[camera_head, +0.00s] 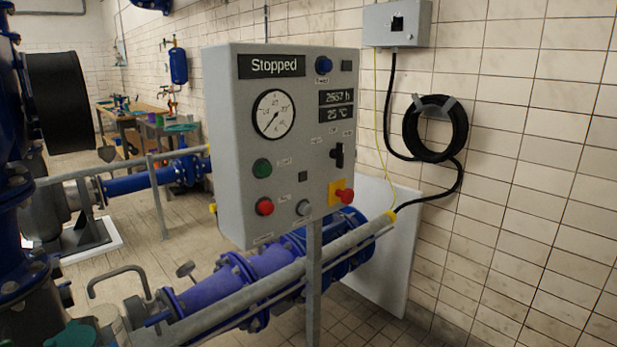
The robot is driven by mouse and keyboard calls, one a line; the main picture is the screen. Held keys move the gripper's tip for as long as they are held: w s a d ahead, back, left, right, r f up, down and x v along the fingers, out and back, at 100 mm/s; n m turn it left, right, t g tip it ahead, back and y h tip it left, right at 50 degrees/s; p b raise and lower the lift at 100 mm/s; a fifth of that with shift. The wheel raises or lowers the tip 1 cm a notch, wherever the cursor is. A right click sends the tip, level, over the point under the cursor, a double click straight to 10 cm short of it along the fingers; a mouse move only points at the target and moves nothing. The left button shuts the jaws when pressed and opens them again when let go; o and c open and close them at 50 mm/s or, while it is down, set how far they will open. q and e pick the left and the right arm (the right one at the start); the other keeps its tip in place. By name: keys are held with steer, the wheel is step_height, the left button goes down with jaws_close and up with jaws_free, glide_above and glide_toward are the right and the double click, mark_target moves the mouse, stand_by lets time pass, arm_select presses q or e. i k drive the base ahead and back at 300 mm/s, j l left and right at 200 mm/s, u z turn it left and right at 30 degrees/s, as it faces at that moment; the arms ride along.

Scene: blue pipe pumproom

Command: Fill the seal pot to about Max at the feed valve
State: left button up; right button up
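I cannot make out a seal pot, a Max mark or a labelled feed valve for certain. A small blue vessel (179,65) hangs on the far tiled wall beside thin pipework; it is too small to read any mark on it. A grey control box (225,150) stands on a post in the middle, and its display (271,66) reads "Stopped". The box carries a round gauge (274,114), a green button (262,168), a red button (265,206) and a red stop knob (344,195) on yellow. Neither of my grippers is in view.
Blue pipework (260,270) and a grey rail (230,300) run below the box. Large blue machinery (15,200) fills the left edge. A wooden workbench (130,125) stands at the back. A black cable coil (436,127) hangs on the right wall. Tiled floor (140,255) shows between the pipes.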

mark_target(156, 315)
steer(key=u, duration=1.4)
